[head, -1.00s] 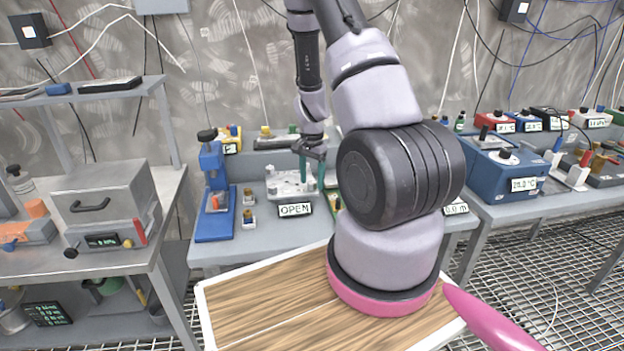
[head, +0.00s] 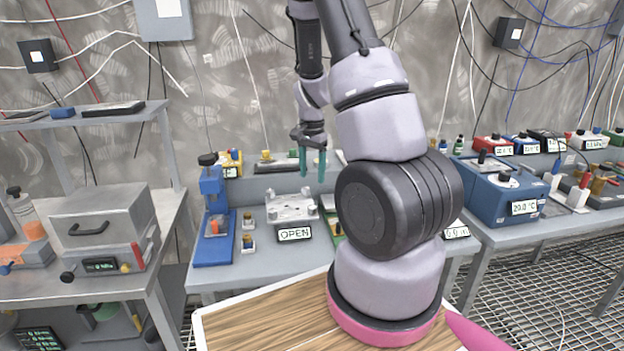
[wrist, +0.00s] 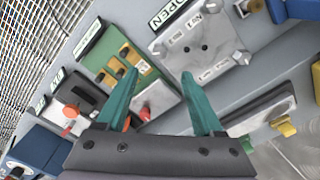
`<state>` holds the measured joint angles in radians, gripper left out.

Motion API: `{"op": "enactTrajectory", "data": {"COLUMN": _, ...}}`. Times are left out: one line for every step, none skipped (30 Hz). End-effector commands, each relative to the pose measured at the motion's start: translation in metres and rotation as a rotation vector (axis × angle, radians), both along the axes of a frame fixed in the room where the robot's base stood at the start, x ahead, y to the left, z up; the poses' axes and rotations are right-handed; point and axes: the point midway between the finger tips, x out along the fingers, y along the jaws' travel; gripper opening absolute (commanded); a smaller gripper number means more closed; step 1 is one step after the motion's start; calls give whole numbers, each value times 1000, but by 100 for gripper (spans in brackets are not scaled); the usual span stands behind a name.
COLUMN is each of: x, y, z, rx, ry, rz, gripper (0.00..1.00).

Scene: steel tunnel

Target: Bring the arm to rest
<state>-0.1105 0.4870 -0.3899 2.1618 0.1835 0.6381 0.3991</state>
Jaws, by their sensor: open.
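My gripper (head: 313,164) hangs from my arm above the back part of the middle bench (head: 262,272) in the head view. Its two green fingers point down, apart, with nothing between them. In the wrist view my gripper (wrist: 160,88) is also open and empty. Below and beyond the fingers lie a pale metal plate (wrist: 205,45) with two dark holes and a green board (wrist: 125,62) with yellow parts. In the head view the plate (head: 290,206) sits behind an "OPEN" sign (head: 294,233). My arm hides part of the bench.
A blue press (head: 214,220) stands left of the plate, with small jars beside it. A grey shelf with a metal box (head: 100,217) is at the left. A blue instrument (head: 497,190) sits on the right bench. Cables hang on the wall behind.

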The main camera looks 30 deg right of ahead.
Motion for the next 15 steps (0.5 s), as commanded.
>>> {"op": "enactTrajectory", "data": {"x": 0, "y": 0, "z": 0, "rx": 0, "ry": 0, "rz": 0, "gripper": 69}}
{"op": "enactTrajectory", "data": {"x": 0, "y": 0, "z": 0, "rx": 0, "ry": 0, "rz": 0, "gripper": 69}}
{"op": "enactTrajectory", "data": {"x": 0, "y": 0, "z": 0, "rx": 0, "ry": 0, "rz": 0, "gripper": 69}}
{"op": "enactTrajectory", "data": {"x": 0, "y": 0, "z": 0, "rx": 0, "ry": 0, "rz": 0, "gripper": 69}}
{"op": "enactTrajectory", "data": {"x": 0, "y": 0, "z": 0, "rx": 0, "ry": 0, "rz": 0, "gripper": 69}}
{"op": "enactTrajectory", "data": {"x": 0, "y": 0, "z": 0, "rx": 0, "ry": 0, "rz": 0, "gripper": 69}}
{"op": "enactTrajectory", "data": {"x": 0, "y": 0, "z": 0, "rx": 0, "ry": 0, "rz": 0, "gripper": 69}}
{"op": "enactTrajectory", "data": {"x": 0, "y": 0, "z": 0, "rx": 0, "ry": 0, "rz": 0, "gripper": 69}}
{"op": "enactTrajectory", "data": {"x": 0, "y": 0, "z": 0, "rx": 0, "ry": 0, "rz": 0, "gripper": 69}}
{"op": "enactTrajectory", "data": {"x": 0, "y": 0, "z": 0, "rx": 0, "ry": 0, "rz": 0, "gripper": 69}}
{"op": "enactTrajectory", "data": {"x": 0, "y": 0, "z": 0, "rx": 0, "ry": 0, "rz": 0, "gripper": 69}}
{"op": "enactTrajectory", "data": {"x": 0, "y": 0, "z": 0, "rx": 0, "ry": -1, "rz": 0, "gripper": 69}}
{"op": "enactTrajectory", "data": {"x": 0, "y": 1, "z": 1, "rx": 2, "ry": -4, "rz": 2, "gripper": 69}}
{"op": "enactTrajectory", "data": {"x": 0, "y": 2, "z": 4, "rx": 4, "ry": -7, "rz": 5, "gripper": 69}}
{"op": "enactTrajectory", "data": {"x": 0, "y": 4, "z": 9, "rx": 9, "ry": -16, "rz": 11, "gripper": 69}}
